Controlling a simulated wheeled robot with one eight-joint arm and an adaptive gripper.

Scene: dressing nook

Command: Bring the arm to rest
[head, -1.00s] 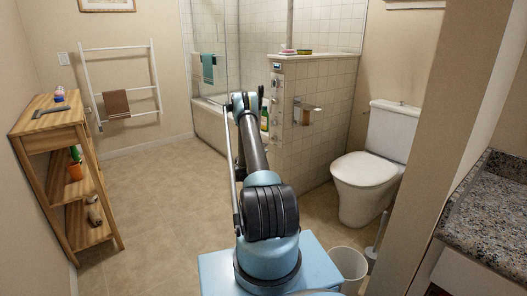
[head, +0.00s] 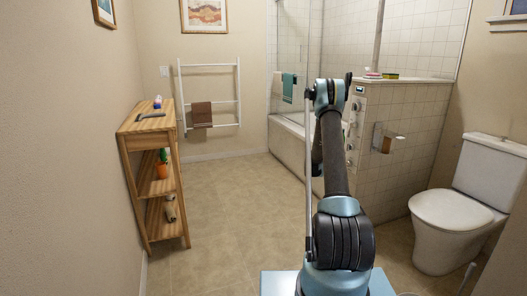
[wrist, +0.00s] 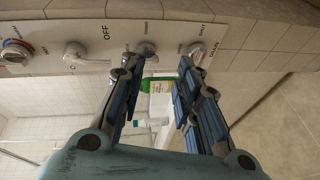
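My arm stands raised in the head view, reaching up and forward toward the tiled half wall. My gripper at its far end is small there and partly hidden by the arm. In the wrist view my gripper (wrist: 160,74) is open, with its two blue-and-grey fingers apart and nothing held between them. Beyond the gap shows a green and yellow bottle (wrist: 157,85), partly covered by the fingers. A control panel (wrist: 90,46) with knobs and the word OFF lies past the fingertips. I cannot tell the exact distance to it.
The tiled half wall (head: 397,120) carries a holder (head: 385,138) and stands close to my arm's right. A toilet (head: 455,205) is at the right. A wooden shelf (head: 150,128) and a towel rack (head: 210,65) stand at the left. The floor (head: 230,210) between is clear.

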